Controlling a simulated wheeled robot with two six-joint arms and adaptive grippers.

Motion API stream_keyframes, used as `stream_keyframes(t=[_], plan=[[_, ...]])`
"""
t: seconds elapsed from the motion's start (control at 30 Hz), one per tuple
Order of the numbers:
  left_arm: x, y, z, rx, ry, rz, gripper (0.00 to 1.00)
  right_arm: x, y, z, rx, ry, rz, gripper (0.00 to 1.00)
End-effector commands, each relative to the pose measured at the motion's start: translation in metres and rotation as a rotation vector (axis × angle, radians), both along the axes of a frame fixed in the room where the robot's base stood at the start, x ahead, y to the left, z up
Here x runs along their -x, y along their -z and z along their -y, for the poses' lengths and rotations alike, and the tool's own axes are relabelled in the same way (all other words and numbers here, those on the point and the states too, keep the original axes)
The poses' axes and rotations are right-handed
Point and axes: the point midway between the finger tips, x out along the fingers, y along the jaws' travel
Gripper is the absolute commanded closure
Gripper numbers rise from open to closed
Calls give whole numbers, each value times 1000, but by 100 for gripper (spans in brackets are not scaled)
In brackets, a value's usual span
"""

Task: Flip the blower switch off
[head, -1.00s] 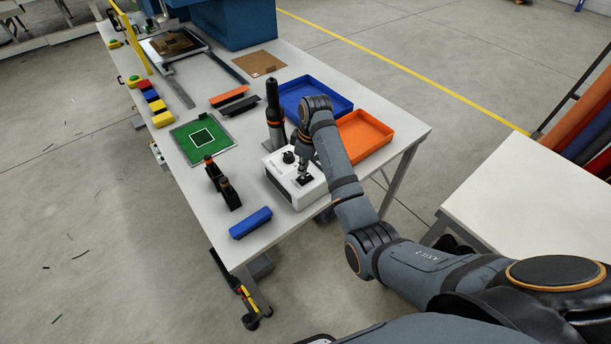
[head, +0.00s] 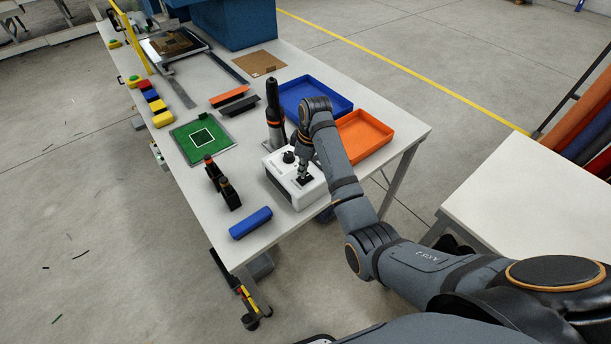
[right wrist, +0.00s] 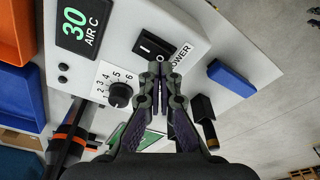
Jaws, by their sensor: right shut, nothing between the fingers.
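The blower is a white box (head: 284,190) near the front of the table, with a black dial (head: 288,156) on top. In the right wrist view its face shows a green "30 AIR C" display (right wrist: 74,24), the numbered dial (right wrist: 120,95) and a black rocker switch (right wrist: 152,47) labelled POWER. My right gripper (right wrist: 160,66) is shut and empty, its fingertips at the lower edge of the switch. I cannot tell whether they touch it. In the head view the right gripper (head: 304,178) is small and over the box top. The left gripper is not in view.
A black hot-air handpiece (head: 273,105) stands upright behind the box. Blue (head: 345,105) and orange (head: 388,132) trays lie to the right. A blue block (head: 250,223) and black holders (head: 229,195) are to the left. A green mat (head: 180,148) lies farther back.

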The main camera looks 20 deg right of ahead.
Motion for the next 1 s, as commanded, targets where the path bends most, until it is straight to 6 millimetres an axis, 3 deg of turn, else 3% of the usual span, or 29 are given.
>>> stream_keyframes(t=[1.0], plan=[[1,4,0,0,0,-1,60,0,16,0,0,0,0,100]])
